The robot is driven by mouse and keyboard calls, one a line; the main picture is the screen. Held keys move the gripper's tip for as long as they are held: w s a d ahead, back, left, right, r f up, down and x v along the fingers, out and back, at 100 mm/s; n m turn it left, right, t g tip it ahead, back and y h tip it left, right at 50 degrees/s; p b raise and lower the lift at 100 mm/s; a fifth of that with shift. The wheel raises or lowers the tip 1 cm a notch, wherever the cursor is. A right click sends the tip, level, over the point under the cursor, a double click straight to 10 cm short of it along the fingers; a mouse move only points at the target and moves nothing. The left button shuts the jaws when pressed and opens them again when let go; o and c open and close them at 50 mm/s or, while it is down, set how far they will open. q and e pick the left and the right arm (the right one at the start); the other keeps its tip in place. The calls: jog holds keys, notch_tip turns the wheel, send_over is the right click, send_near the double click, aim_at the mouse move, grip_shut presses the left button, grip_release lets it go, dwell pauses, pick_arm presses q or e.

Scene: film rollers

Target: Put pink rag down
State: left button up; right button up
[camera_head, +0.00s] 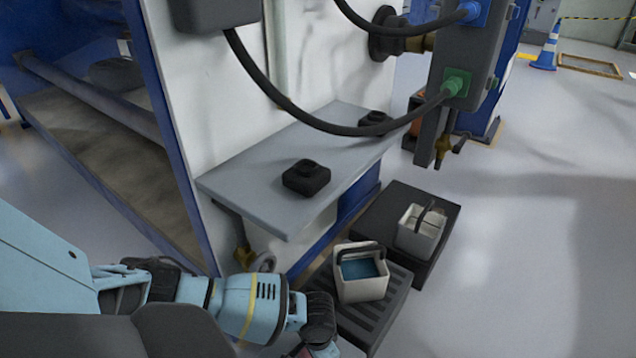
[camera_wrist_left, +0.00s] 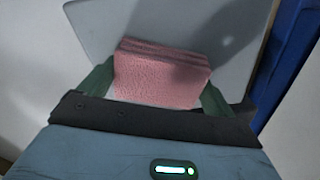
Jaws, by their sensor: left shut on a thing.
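The pink rag (camera_wrist_left: 160,76) is a folded, textured block in the left wrist view. My left gripper (camera_wrist_left: 159,84) is shut on it, with one green finger at each side. Behind the rag is a pale grey flat surface (camera_wrist_left: 115,22); I cannot tell whether the rag touches it. My right gripper is in neither view.
A grey shelf (camera_head: 250,178) on the machine's side holds two black objects (camera_head: 306,178) (camera_head: 375,122). Below stand a white bucket with blue liquid (camera_head: 347,291) and another pale bucket (camera_head: 416,241) on dark platforms. A black cable (camera_head: 300,118) hangs above the shelf.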

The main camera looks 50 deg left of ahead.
pick_arm(q)
jog(key=shift+f, duration=0.15)
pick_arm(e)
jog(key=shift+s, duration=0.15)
pick_arm(q)
jog(key=o, duration=0.6)
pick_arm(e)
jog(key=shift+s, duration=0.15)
pick_arm(q)
notch_tip(320, 180, up, 12)
jog(key=p, duration=0.6)
jog(key=shift+r, duration=0.2)
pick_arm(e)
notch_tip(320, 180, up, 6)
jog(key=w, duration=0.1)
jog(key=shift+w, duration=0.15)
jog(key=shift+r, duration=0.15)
